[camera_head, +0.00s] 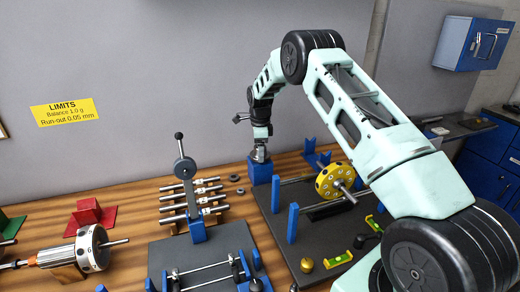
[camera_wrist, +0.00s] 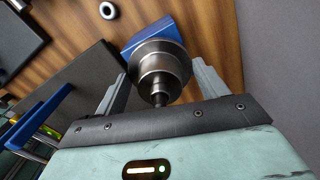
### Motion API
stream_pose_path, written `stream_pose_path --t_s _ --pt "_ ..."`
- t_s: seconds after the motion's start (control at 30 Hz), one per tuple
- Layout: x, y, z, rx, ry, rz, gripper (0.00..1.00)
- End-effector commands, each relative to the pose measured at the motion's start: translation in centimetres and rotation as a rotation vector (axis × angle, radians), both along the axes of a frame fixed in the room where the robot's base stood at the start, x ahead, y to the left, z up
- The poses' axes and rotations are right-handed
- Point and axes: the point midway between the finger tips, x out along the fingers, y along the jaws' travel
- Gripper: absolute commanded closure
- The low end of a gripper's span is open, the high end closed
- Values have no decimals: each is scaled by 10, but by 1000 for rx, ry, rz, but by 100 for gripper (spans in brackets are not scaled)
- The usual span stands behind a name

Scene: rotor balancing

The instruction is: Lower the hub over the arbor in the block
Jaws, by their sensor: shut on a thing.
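The hub (camera_wrist: 158,66) is a stepped, round grey metal part between the two fingers of my gripper (camera_wrist: 161,76) in the wrist view. A narrow metal stem points from it toward my palm; I cannot tell whether this is the hub's or the arbor's. The blue block (camera_wrist: 152,33) is right behind the hub. In the head view my gripper (camera_head: 260,146) points down over the blue block (camera_head: 261,173), with the hub (camera_head: 259,155) just at its top. The arbor cannot be made out separately, and any gap between hub and block is unclear.
A dark plate (camera_head: 305,235) with blue posts and a yellow disc (camera_head: 335,181) on a shaft lies right of the block. The wall is close behind.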

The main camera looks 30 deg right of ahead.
Motion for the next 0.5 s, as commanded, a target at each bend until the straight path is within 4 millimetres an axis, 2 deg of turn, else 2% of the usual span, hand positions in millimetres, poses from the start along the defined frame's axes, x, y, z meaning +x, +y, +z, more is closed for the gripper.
stream_pose_path --t_s 0.33,0.37,0.4,0.43,0.5 --pt "1 0 0 -1 -3 0 55" --pt "1 0 0 -1 -3 0 19" --pt "1 0 0 -1 -3 0 8" --pt "1 0 0 -1 -3 0 2" --pt "1 0 0 0 -2 0 2"
